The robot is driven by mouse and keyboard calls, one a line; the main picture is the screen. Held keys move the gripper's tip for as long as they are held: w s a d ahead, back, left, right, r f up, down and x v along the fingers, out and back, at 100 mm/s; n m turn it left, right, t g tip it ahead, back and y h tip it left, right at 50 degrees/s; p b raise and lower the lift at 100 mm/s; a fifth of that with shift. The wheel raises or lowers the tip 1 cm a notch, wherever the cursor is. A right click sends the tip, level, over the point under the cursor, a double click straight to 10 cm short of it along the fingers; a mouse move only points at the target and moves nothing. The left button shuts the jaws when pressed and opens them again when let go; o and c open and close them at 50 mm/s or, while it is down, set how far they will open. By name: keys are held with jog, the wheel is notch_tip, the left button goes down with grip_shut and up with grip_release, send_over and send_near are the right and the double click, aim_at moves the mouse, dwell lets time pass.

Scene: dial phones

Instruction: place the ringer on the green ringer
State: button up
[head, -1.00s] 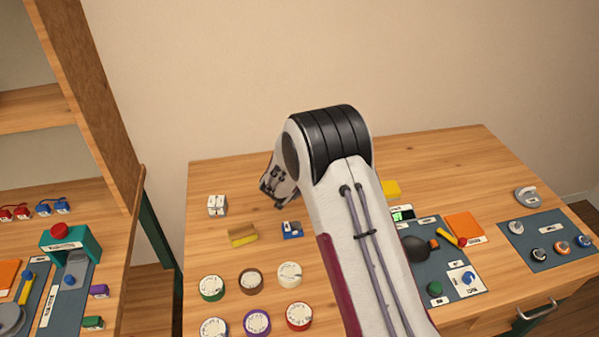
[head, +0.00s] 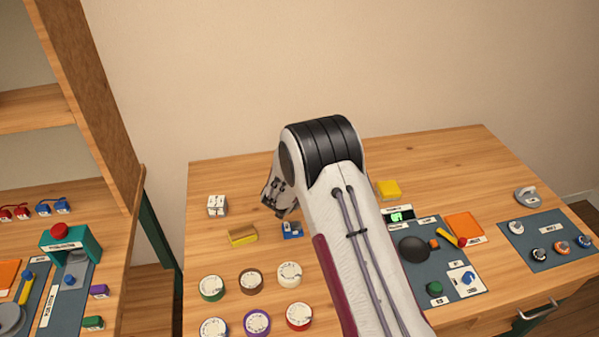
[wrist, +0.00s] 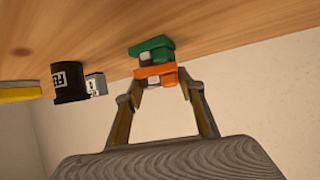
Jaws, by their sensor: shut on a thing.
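In the wrist view, my gripper (wrist: 164,84) is shut on an orange ringer (wrist: 157,72), held between its two fingertips. A green ringer (wrist: 152,46) shows just beyond it, against the wooden tabletop at the top of the picture. The orange ringer overlaps the green one in this view and looks lined up with it. I cannot tell whether the two touch.
In the wrist view a black labelled block (wrist: 70,82) and a yellow thing (wrist: 18,92) are to the left. In the head view, a blue block (head: 292,230), a yellow block (head: 242,236), a white cube (head: 216,206) and several round dials (head: 251,280) are on the desk.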

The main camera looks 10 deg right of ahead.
jog(key=o, duration=1.2)
jog(key=shift+f, duration=0.1)
jog(key=shift+o, duration=0.2)
jog(key=shift+r, duration=0.2)
jog(key=shift+s+a+r, duration=0.1)
jog(key=shift+s+a, duration=0.05)
jog(key=shift+s, duration=0.05)
jog(key=v, duration=1.1)
jog(key=shift+s, duration=0.25)
jog(key=shift+a+r, duration=0.1)
jog(key=shift+r, duration=0.1)
